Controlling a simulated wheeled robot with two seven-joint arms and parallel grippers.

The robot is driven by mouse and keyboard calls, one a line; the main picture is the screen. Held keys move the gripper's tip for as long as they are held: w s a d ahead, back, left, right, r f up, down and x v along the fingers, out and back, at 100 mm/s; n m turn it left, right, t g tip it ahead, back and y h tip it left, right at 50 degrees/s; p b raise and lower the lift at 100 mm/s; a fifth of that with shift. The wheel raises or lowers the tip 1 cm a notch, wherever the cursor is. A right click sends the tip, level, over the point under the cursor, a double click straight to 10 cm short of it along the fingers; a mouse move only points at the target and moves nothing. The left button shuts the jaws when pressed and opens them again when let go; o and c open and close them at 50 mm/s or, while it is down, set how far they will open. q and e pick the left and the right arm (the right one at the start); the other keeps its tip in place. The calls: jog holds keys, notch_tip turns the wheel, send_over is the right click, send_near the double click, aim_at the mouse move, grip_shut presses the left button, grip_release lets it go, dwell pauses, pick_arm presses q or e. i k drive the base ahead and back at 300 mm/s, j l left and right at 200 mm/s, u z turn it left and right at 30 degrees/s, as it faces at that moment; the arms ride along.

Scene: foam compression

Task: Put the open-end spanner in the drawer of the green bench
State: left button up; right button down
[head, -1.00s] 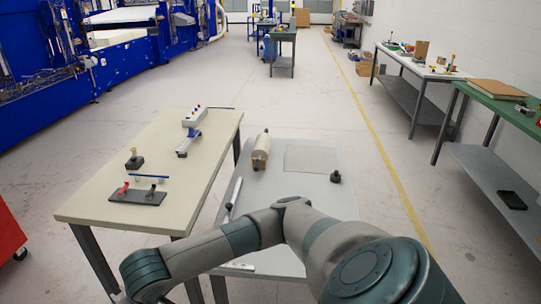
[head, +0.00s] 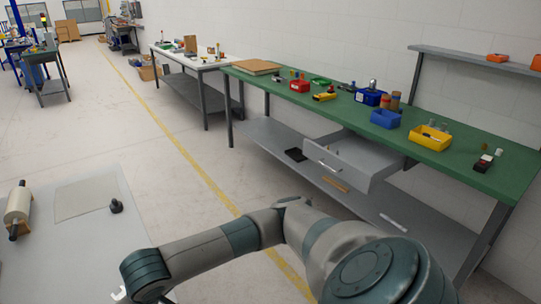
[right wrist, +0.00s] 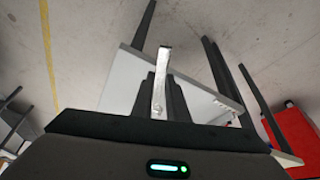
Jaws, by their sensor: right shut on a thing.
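The open-end spanner (right wrist: 163,70) is a long pale metal bar in the right wrist view. My right gripper (right wrist: 161,92) is shut on it, with the bar sticking out past the dark fingertips. In the head view a small pale hooked piece (head: 118,294) shows beside my right arm at the bottom edge; it looks like the spanner's end, and the gripper itself is hidden there. The green bench (head: 460,165) stands at the right. My left gripper is not in view.
Bins and small items stand on the bench top, including a yellow bin (head: 429,138) and a blue bin (head: 385,118). A grey lower shelf (head: 270,138) runs under the drawer. A grey table (head: 85,240) is at the left. Open floor lies between table and bench.

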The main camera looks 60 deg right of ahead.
aim_at(361, 157)
jog(key=l+z, duration=0.45)
jog(key=l, duration=0.4)
jog(key=l+z, duration=0.45)
jog(key=l, duration=0.45)
jog(key=i+l, duration=0.1)
jog(key=l, duration=0.95)
jog(key=i, duration=0.05)
